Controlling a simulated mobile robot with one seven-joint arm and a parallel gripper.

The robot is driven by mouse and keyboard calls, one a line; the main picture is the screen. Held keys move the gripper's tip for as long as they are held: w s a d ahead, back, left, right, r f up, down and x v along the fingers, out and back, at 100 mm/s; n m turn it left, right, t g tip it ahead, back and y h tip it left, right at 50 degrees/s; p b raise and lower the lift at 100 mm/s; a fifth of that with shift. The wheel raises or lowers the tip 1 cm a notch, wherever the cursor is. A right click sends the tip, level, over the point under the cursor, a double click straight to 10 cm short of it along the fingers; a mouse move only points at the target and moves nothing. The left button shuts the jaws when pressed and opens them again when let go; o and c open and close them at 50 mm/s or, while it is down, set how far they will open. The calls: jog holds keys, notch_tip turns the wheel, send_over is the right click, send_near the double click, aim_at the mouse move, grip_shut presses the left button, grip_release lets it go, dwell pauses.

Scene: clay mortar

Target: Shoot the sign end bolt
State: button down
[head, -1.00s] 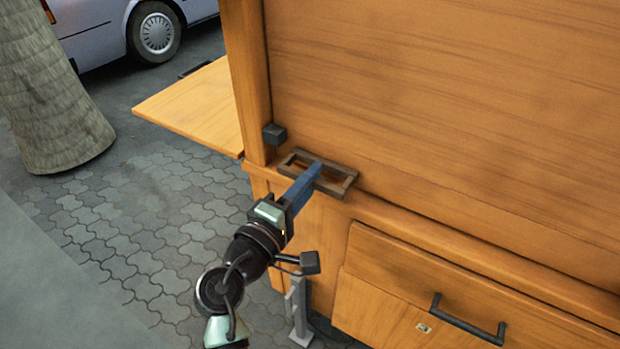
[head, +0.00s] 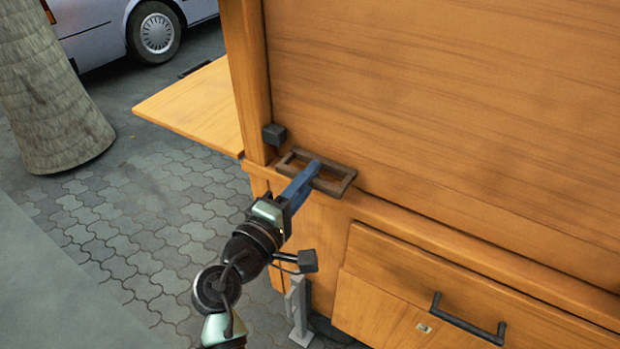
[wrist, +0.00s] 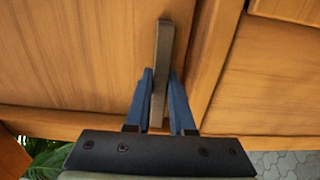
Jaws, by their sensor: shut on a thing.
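A dark brown rectangular loop handle (head: 343,184), which I take for the bolt's handle, stands out at the ledge below the large wooden panel. The wrist view shows it as an upright brown bar (wrist: 164,45). My gripper (head: 312,167) is shut on this bar, with one blue finger on each side. A small dark block (head: 274,134) sits on the wooden post just left of the handle. The fingers partly hide the handle, and I cannot see a bolt rod or how far it reaches into the block. No sign lettering shows.
A drawer with a dark pull (head: 468,319) is at lower right. A wooden side shelf (head: 195,105) juts out left of the post. A tree trunk (head: 50,95) and a parked vehicle (head: 95,40) stand farther left. The paving (head: 150,230) between is open.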

aim_at(281, 172)
jog(key=w+a, duration=0.1)
jog(key=a, duration=0.1)
jog(key=w+a+b, duration=0.1)
jog(key=shift+a+f, duration=0.1)
jog(key=shift+a, duration=0.3)
jog(key=shift+w+a, duration=0.15)
jog(key=shift+a, duration=0.15)
jog(key=c, duration=0.8)
grip_release()
jog(key=shift+w+a, duration=0.1)
jog(key=shift+o, duration=0.2)
jog(key=p+v, duration=0.1)
jog(key=v, duration=1.2)
